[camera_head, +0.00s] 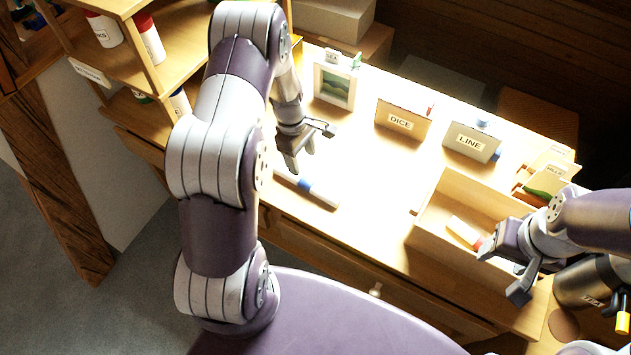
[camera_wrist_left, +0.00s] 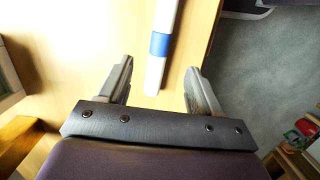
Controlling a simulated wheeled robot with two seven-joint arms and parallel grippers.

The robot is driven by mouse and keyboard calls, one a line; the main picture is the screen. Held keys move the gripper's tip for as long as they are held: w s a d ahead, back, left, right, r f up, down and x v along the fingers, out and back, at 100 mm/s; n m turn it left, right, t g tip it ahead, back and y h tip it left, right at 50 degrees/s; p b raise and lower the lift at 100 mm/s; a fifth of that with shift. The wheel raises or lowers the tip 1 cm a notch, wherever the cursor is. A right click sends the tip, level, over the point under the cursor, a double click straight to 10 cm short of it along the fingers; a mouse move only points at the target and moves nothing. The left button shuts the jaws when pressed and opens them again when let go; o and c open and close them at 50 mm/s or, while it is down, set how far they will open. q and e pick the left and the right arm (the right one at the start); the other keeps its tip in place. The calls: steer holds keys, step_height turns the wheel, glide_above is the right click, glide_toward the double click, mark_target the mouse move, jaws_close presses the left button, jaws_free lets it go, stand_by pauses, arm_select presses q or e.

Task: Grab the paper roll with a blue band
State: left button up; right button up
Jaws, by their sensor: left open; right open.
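The paper roll (camera_head: 322,195) is a white tube with a blue band, lying on the table near its front edge. It also shows in the left wrist view (camera_wrist_left: 154,74), running up between the finger directions, with its blue band (camera_wrist_left: 159,45) further along. My left gripper (camera_head: 309,149) is open and empty, above and beside the roll's far-left end. In the left wrist view the two open fingers (camera_wrist_left: 157,85) stand on either side of the roll's near end. My right gripper (camera_head: 507,273) is open, over the front of the wooden tray at the right.
A wooden tray (camera_head: 432,232) with a few small items stands at the right. Signs reading DICE (camera_head: 402,120) and LINE (camera_head: 471,142) and a framed picture (camera_head: 335,87) stand at the back. A shelf (camera_head: 85,68) with bottles is at the left. The table's middle is clear.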

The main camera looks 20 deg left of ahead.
mark_target(306, 181)
arm_select(q)
steer(key=f, duration=0.3)
steer(key=f+p, duration=0.1)
steer(key=f, duration=0.2)
steer(key=d+f, duration=0.1)
steer(key=f, duration=0.3)
steer(key=shift+s+p, duration=0.2)
steer(key=shift+p, duration=0.15)
steer(key=shift+f, duration=0.3)
steer(key=c, duration=1.1)
steer(key=shift+c, duration=0.2)
steer(key=shift+w+r, duration=0.1)
steer(key=shift+r, duration=0.05)
